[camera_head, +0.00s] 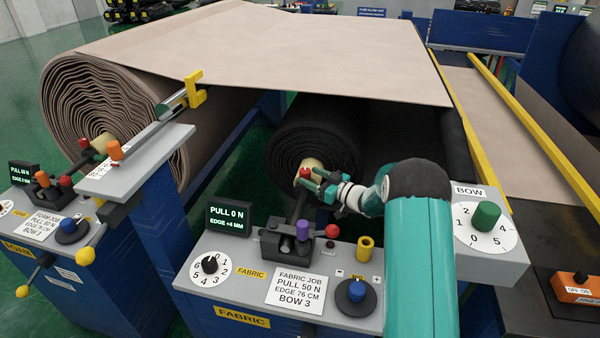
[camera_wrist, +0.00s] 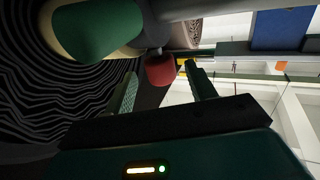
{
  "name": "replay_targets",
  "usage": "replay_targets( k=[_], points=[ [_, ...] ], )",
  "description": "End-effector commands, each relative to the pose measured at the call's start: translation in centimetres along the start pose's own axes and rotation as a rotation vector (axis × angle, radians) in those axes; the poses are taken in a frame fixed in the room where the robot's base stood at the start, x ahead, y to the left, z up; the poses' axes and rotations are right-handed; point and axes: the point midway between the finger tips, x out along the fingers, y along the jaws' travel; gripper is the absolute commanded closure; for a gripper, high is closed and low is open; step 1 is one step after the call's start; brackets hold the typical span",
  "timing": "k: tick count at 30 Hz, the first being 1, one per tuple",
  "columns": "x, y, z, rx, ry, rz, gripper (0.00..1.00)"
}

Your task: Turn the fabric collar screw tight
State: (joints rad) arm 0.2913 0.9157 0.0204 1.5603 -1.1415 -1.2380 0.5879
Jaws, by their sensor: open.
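The fabric collar screw has a red head (camera_head: 305,172) beside a pale tan collar (camera_head: 312,163) at the near end of the black roll. In the wrist view the red head (camera_wrist: 160,69) lies between the tips of my two fingers. My gripper (camera_head: 314,181) reaches in from the right; it also shows in the wrist view (camera_wrist: 163,75). It is open, with a visible gap on each side of the head. The screw's shank is mostly hidden. A dark green rounded part (camera_wrist: 97,29) sits close to the left finger in the wrist view.
The black fabric roll (camera_head: 300,132) fills the space behind. Below is the fabric console with a display (camera_head: 229,217), a purple knob (camera_head: 303,230), a red knob (camera_head: 332,231) and a blue knob (camera_head: 357,291). A bow dial (camera_head: 486,215) stands at right.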

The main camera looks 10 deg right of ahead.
Motion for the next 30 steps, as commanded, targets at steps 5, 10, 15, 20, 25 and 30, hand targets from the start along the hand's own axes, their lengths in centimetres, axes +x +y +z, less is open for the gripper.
replay_targets(
  k=[5,10,15,20,25,30],
  points=[
    [3.4,-0.1,0.0,0.0,0.001,-0.004,0.44],
    [5.0,-0.1,-0.1,-0.001,0.001,-0.003,0.44],
    [5.3,-0.1,0.0,0.0,0.0,-0.002,0.44],
    [5.3,-0.1,-0.1,0.0,0.0,-0.002,0.48],
    [5.3,-0.1,-0.1,0.0,0.001,-0.003,0.82],
    [5.3,-0.1,-0.1,-0.001,0.001,0.003,0.89]
  ],
)
